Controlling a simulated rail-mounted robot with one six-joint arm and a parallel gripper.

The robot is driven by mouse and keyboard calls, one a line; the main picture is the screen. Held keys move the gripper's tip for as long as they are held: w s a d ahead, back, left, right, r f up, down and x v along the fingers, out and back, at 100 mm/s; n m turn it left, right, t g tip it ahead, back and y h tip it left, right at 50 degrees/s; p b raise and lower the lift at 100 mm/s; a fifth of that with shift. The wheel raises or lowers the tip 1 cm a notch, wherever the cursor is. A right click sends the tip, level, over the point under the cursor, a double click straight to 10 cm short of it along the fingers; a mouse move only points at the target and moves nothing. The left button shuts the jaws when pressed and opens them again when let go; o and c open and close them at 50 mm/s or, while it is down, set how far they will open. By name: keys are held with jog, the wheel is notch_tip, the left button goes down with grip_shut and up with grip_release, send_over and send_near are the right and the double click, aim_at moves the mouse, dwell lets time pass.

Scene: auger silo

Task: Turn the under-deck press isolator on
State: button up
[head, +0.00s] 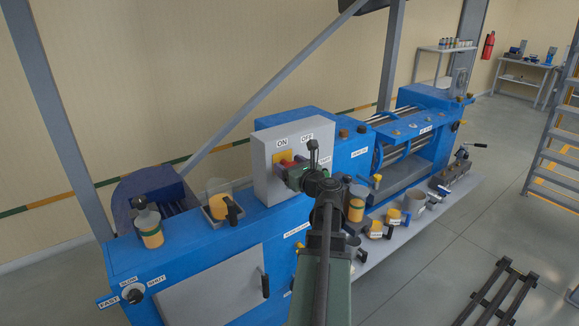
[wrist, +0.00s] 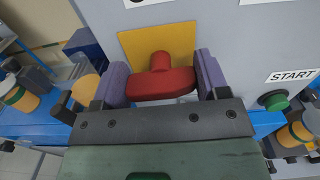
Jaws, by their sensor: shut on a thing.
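The isolator is a red handle (wrist: 162,80) on a yellow plate (wrist: 135,47), mounted on the front of a grey box (head: 261,175). In the head view the yellow plate (head: 279,157) sits below the ON label (head: 282,143), with the OFF label (head: 307,138) to its right. My gripper (head: 291,169) is at the plate and hides most of the handle there. In the wrist view my gripper's (wrist: 161,85) purple finger pads are on both sides of the red handle, closed on it. I cannot tell which label the handle points to.
A green START button (wrist: 273,100) is on the box to the right of the handle. A blue press bench (head: 120,262) carries the box, with a bottle (head: 149,228) and a clear yellow-filled container (head: 219,205) on its left. Cups and jars (head: 375,230) crowd the shelf at right.

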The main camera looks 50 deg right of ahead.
jog(key=n, duration=0.4)
jog(key=shift+a+n, duration=0.15)
jog(key=shift+n, duration=0.25)
jog(key=n, duration=0.4)
jog(key=shift+f+n, duration=0.15)
jog(key=shift+n, duration=0.15)
jog(key=n, duration=0.4)
jog(key=shift+a, duration=0.1)
jog(key=shift+f+n, duration=0.15)
jog(key=shift+n, duration=1.95)
jog(key=o, duration=0.9)
